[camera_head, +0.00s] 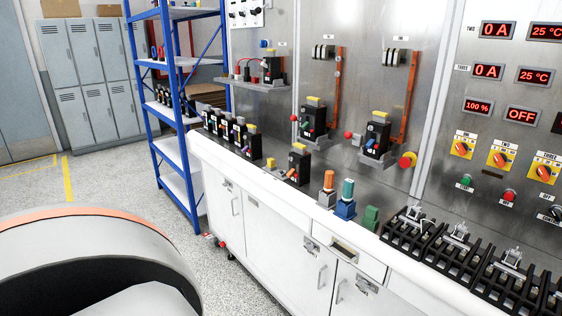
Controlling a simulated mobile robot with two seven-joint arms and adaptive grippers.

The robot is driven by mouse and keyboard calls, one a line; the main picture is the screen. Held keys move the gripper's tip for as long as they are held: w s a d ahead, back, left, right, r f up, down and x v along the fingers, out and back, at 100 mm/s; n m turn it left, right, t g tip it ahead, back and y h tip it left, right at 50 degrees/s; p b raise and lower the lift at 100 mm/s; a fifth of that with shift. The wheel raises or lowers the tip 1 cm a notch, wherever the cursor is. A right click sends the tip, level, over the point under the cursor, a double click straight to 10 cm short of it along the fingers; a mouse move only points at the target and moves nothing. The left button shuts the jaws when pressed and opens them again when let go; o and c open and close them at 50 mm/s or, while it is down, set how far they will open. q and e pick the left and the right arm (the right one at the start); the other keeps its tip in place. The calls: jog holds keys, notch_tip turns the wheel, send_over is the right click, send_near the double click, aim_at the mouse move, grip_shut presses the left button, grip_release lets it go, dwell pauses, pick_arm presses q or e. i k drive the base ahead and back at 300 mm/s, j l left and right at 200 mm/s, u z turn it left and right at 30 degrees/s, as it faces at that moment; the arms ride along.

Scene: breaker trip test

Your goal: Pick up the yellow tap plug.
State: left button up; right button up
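I cannot tell for certain which item is the yellow tap plug. A small yellow piece (270,162) stands on the white bench, left of a black breaker with an orange lever (299,163). Yellow blocks also sit on top of several black breakers, such as the one at the back wall (313,119). An orange-topped plug (328,183) stands in a grey holder, and a teal-topped plug (347,190) in a blue holder. Neither of my grippers is in view.
The white bench (268,187) runs along a metal panel with red displays (495,30). Black fixtures (455,249) crowd its right end; a green block (371,217) stands beside them. A blue shelf rack (172,110) stands left.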

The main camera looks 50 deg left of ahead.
aim_at(270, 162)
jog(key=j+z, duration=0.15)
jog(key=j, duration=0.3)
jog(key=k+j+z, duration=0.15)
jog(key=j, duration=1)
jog(key=k+j+z, duration=0.1)
jog(key=j, duration=0.5)
jog(key=k+j, duration=0.1)
jog(key=j, duration=0.55)
jog(key=z, duration=0.05)
